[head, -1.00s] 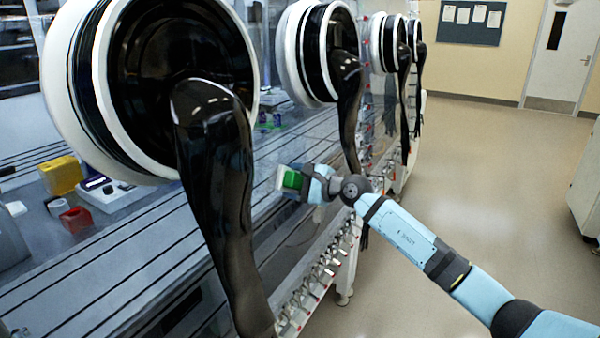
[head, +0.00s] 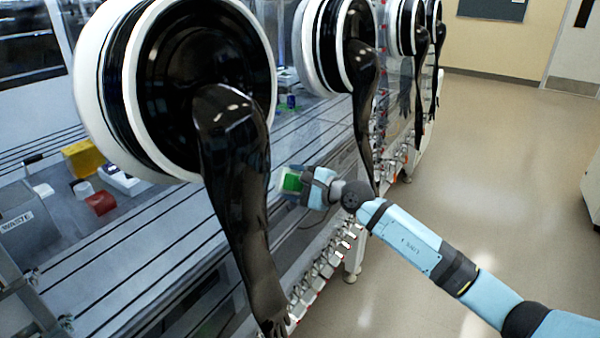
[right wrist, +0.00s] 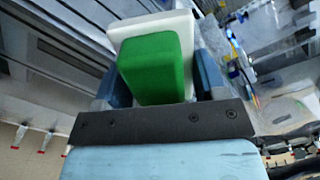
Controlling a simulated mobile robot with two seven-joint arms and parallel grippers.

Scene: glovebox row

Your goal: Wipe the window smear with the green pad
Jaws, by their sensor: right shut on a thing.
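The green pad (head: 291,183) is in my right gripper (head: 305,186), at the glovebox window between the first two glove ports. In the right wrist view the pad (right wrist: 155,68) shows as a green block on a white backing (right wrist: 150,27), held between the two blue fingers of my right gripper (right wrist: 152,85). The white face points away from the gripper toward the window (head: 180,225). I cannot tell whether it touches the glass. No smear can be made out on the window. My left gripper is not in view.
A black glove (head: 237,190) hangs from the near port just left of the pad. Another glove (head: 363,110) hangs behind my right arm. Clamps (head: 325,262) line the window's lower edge. Open floor (head: 490,170) lies to the right.

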